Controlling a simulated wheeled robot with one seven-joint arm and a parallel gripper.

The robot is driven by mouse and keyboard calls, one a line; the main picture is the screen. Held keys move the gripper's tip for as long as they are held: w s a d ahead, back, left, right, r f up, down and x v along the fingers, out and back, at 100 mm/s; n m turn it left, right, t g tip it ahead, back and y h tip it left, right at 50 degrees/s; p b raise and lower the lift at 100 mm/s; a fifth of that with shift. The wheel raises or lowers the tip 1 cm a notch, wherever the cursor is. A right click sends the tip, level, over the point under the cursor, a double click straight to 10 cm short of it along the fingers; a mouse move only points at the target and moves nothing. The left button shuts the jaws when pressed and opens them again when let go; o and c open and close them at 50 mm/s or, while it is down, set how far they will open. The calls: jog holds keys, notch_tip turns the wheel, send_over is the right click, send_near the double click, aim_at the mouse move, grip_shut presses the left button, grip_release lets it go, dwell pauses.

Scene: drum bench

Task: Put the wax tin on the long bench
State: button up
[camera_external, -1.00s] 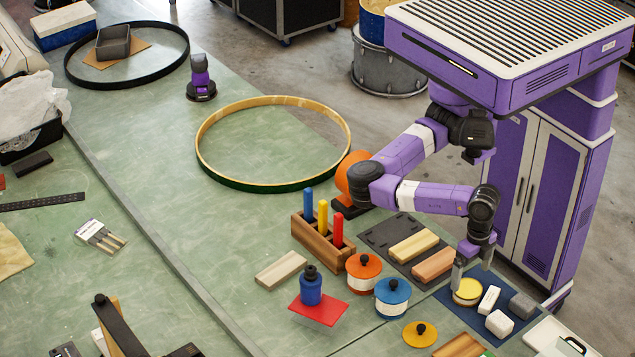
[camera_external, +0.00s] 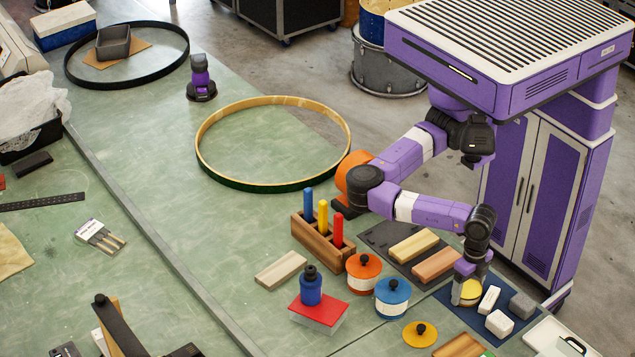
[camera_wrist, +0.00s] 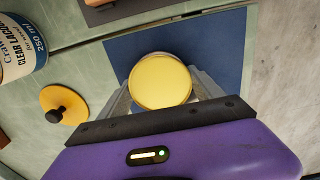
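The wax tin appears to be the round tin with a yellow lid (camera_external: 470,292). It sits on a dark blue mat (camera_external: 447,303) near the bench's right edge, and shows from above in the wrist view (camera_wrist: 161,81). My gripper (camera_external: 470,288) points down at the tin, with one finger on either side of it. In the wrist view, my gripper's (camera_wrist: 161,85) fingers stand close beside the tin's rim; whether they touch it is unclear. The green bench top (camera_external: 150,170) extends far to the left and back, crossed by long seams.
A white block (camera_external: 488,300), an off-white block (camera_external: 499,323) and a grey block (camera_external: 522,305) lie right of the tin. Blue (camera_external: 393,297) and orange (camera_external: 364,272) lidded cans stand to its left. The bench around the large wooden hoop (camera_external: 203,160) is mostly clear.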

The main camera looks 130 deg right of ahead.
aim_at(472, 292)
jog(key=c, duration=1.1)
jog(key=shift+c, duration=0.2)
jog(key=shift+r, duration=0.1)
notch_tip(472, 292, up, 20)
jog(key=p, duration=0.4)
